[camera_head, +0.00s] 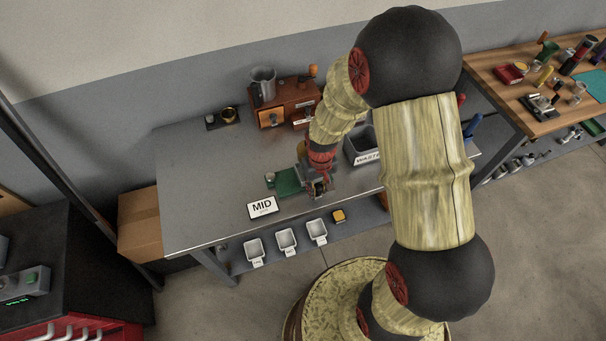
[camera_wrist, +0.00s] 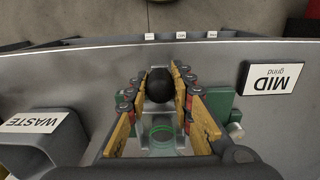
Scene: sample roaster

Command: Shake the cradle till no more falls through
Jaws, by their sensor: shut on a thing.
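My gripper (camera_wrist: 160,88) reaches down over the metal table and is shut on a round black knob (camera_wrist: 160,84), with a finger on each side. The knob seems to belong to the cradle, a grey metal piece with a clear, green-ringed part (camera_wrist: 162,132) that shows between my fingers. A green base (camera_wrist: 222,104) lies under and beside it. In the head view my gripper (camera_head: 318,186) is at the green base (camera_head: 288,181), and my wrist hides most of the cradle. I cannot see whether anything is falling through.
A white MID grind sign (camera_head: 262,207) stands at the table's front edge. A grey WASTE bin (camera_head: 360,148) stands behind my gripper to the right. A wooden grinder (camera_head: 290,102) and a dark tray (camera_head: 223,119) are at the back. The table's left part is clear.

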